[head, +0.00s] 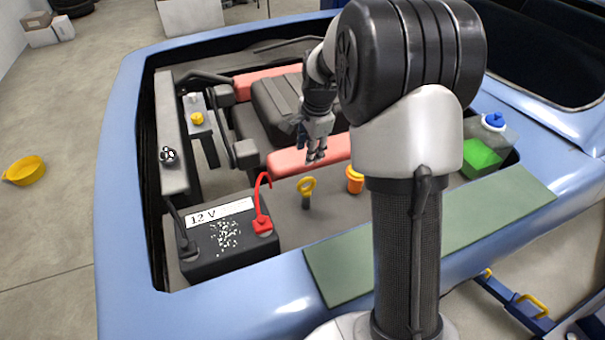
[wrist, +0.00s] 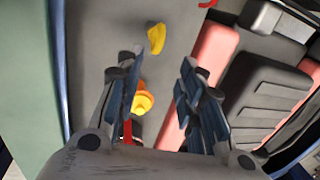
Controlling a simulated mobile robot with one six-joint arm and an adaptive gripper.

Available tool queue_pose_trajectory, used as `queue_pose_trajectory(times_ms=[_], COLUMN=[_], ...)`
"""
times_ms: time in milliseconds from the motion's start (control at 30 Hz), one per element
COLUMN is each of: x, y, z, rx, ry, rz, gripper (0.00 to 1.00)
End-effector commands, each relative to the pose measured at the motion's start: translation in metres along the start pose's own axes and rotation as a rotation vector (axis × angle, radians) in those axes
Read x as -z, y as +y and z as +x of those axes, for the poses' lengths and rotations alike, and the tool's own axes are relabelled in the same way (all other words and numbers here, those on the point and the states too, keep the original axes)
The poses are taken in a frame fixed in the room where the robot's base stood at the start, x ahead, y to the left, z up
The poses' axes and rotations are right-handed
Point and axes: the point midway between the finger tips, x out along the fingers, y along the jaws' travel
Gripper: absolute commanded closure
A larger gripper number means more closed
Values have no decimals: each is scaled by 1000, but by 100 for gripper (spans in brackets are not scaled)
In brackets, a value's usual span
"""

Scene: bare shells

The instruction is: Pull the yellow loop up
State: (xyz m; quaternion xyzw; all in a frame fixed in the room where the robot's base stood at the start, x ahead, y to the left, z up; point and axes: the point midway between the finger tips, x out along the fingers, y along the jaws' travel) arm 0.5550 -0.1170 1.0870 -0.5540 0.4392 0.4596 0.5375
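The yellow loop (head: 307,185) stands upright on a short dark stem in the engine bay, between the battery and an orange cap. In the wrist view the yellow loop (wrist: 156,38) shows near the top, beyond my fingertips and seen almost edge-on. My gripper (head: 316,157) hangs above and behind the loop in the head view, fingers pointing down, apart from it. In the wrist view my gripper (wrist: 160,78) has its fingers spread, with no object held between them. The loop is not hidden in either view.
The orange cap (head: 355,182) stands just right of the loop; it shows between my fingers in the wrist view (wrist: 142,99). The battery (head: 230,240) with its red cable (head: 263,205) is at left. The engine block (head: 280,105) lies behind. A green mat (head: 440,240) covers the front edge.

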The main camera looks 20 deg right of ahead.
Motion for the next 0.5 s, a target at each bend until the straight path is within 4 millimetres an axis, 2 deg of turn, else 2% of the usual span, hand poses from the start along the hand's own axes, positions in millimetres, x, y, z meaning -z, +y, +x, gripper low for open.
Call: queue_pose_trajectory(times_ms=[100,500], x=[-1,-1], y=[2,2], z=[29,115], rx=[-5,-4], ry=[-2,-1], rz=[-1,-3], gripper=[65,65])
